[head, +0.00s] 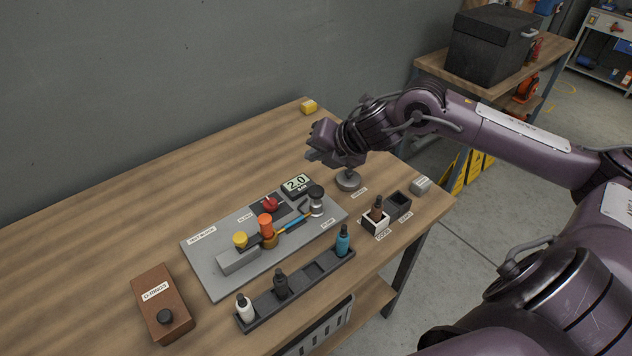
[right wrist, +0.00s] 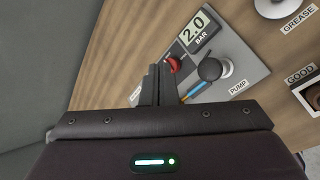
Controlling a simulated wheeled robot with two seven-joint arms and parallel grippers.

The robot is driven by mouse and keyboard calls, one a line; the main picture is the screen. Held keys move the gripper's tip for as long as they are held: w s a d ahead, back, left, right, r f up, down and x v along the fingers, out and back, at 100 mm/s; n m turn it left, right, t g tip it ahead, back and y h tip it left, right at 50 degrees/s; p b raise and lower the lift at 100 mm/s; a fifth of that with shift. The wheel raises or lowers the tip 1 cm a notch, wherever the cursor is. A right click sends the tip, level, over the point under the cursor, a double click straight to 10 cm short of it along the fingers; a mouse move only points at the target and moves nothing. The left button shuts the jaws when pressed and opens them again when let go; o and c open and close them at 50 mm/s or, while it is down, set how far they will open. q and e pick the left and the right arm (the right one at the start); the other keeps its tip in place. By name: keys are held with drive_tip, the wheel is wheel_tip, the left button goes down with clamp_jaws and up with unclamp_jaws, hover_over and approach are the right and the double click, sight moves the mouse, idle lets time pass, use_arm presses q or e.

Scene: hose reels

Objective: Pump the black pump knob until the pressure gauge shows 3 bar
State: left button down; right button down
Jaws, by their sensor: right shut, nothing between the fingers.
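The black pump knob (head: 316,191) stands on a metal pump at the right end of the grey test board (head: 215,262). The knob also shows in the right wrist view (right wrist: 210,69), beside the label PUMP. The pressure gauge (head: 296,184) behind it reads 2.0 bar; it also shows in the right wrist view (right wrist: 198,28). My right gripper (head: 311,155) is shut and empty, raised above the table behind the gauge and pump. Its fingers (right wrist: 158,86) point toward the board and are apart from the knob. My left gripper is not in view.
A red knob (head: 270,204), an orange-capped fitting (head: 266,224) and a yellow knob (head: 240,240) are on the board. A grease pot (head: 348,180) stands under my right forearm. A bottle rack (head: 300,286) lies in front, a brown O-rings box (head: 162,300) at left. The table's far left is clear.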

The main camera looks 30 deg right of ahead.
drive_tip(key=m+p, duration=0.1)
drive_tip(key=m, duration=0.4)
drive_tip(key=r+m+p, duration=0.1)
drive_tip(key=m, duration=0.4)
drive_tip(key=m+p, duration=0.2)
drive_tip(key=m, duration=0.3)
drive_tip(key=shift+s+d+r, duration=0.25)
drive_tip(key=shift+s+d, duration=0.05)
drive_tip(key=shift+d, duration=0.1)
drive_tip(key=b, duration=0.7)
hover_over(320, 191)
wheel_tip(320, 191, down, 8)
drive_tip(key=shift+f, duration=0.1)
drive_tip(key=shift+f+b, duration=0.35)
drive_tip(key=shift+f, duration=0.15)
idle(0.5)
drive_tip(key=shift+f, duration=0.25)
